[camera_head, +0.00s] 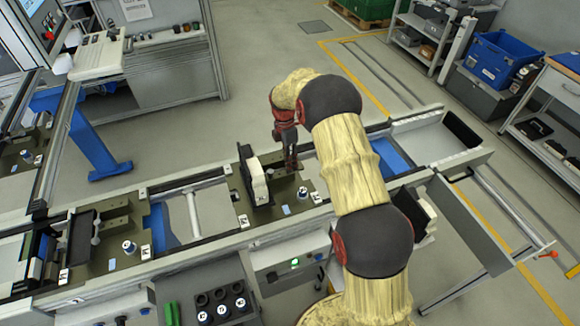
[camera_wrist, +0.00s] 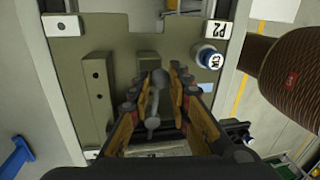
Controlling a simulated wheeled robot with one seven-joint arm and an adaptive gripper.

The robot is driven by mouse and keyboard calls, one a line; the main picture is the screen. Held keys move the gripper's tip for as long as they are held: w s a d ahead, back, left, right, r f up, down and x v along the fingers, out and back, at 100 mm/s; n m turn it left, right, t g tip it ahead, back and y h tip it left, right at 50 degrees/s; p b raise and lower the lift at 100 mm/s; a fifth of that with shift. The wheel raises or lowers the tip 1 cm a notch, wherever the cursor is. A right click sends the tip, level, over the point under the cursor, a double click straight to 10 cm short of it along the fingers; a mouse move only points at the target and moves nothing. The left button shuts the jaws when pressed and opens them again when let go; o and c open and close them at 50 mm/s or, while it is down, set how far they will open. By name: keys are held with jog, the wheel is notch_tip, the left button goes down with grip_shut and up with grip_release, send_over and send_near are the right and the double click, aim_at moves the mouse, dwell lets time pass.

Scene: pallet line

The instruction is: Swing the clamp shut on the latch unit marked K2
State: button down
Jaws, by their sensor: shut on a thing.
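My gripper (camera_head: 290,165) is low over the olive plate (camera_head: 268,218) of the middle pallet. In the wrist view my gripper (camera_wrist: 158,95) has its fingers on both sides of a grey clamp lever (camera_wrist: 154,103) and is shut on it. The lever has rounded ends and lies along the finger gap. A white and blue round cap (camera_wrist: 208,57) stands on the plate at the upper right; its dark marking resembles K2 but is not clear. It also shows in the head view (camera_head: 303,193). My fingers hide part of the clamp's base.
A P2 label (camera_wrist: 213,29) is on the plate's edge. An olive block (camera_wrist: 97,88) stands left of the lever. A black and white upright part (camera_head: 253,178) stands left of my gripper. Another pallet plate (camera_head: 110,215) with a cap (camera_head: 129,247) lies farther left.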

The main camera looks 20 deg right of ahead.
jog(key=shift+w+n, duration=0.45)
jog(key=shift+n, duration=0.25)
jog(key=c, duration=1.6)
grip_release()
jog(key=shift+c, duration=0.2)
notch_tip(320, 180, up, 12)
jog(key=w, duration=0.2)
jog(key=shift+w+a+f, duration=0.15)
jog(key=shift+a, duration=0.15)
